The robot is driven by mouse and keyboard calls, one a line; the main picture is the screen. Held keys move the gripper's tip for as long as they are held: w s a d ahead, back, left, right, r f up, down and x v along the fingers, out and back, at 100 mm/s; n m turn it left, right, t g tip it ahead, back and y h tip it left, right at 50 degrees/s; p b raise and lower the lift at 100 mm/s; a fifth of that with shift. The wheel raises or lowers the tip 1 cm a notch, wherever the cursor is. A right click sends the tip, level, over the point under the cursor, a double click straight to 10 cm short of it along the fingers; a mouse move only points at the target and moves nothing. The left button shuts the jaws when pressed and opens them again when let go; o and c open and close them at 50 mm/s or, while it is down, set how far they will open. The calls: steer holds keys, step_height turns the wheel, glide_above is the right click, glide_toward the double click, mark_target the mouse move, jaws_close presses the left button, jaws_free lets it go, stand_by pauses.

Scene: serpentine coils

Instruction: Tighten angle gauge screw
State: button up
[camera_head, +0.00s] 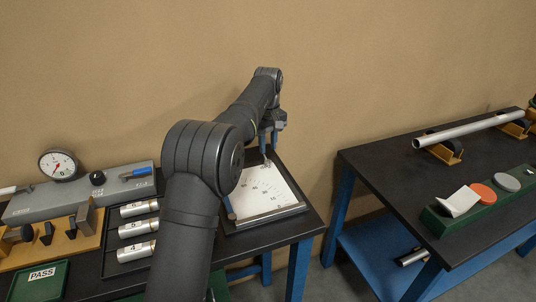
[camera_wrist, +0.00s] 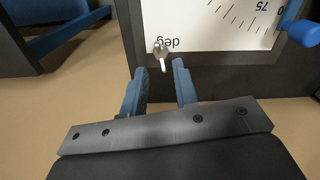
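The angle gauge is a white plate (camera_head: 283,193) with degree marks in a dark frame, on the left bench; its scale and "deg" print show in the wrist view (camera_wrist: 215,35). A small metal screw (camera_wrist: 161,51) with a pale lever-like part stands at the plate's edge beside "deg". My gripper (camera_head: 268,142) is over the back edge of the gauge. The screw lies just beyond the fingertips, roughly centred on the gap. A blue handle (camera_wrist: 300,31) is at the gauge's right.
Left of my arm are a tray of numbered cylinders (camera_head: 136,229), a grey fixture with a dial (camera_head: 58,164) and a green PASS tray (camera_head: 40,279). A separate bench (camera_head: 370,165) at right holds a metal tube (camera_head: 465,127). A gap separates the benches.

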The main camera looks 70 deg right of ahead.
mark_target(267, 157)
steer(key=shift+f, duration=2.05)
jaws_close()
steer(key=m, duration=0.4)
steer(key=shift+w, duration=0.1)
steer(key=shift+m, duration=1.6)
steer(key=shift+r, duration=0.1)
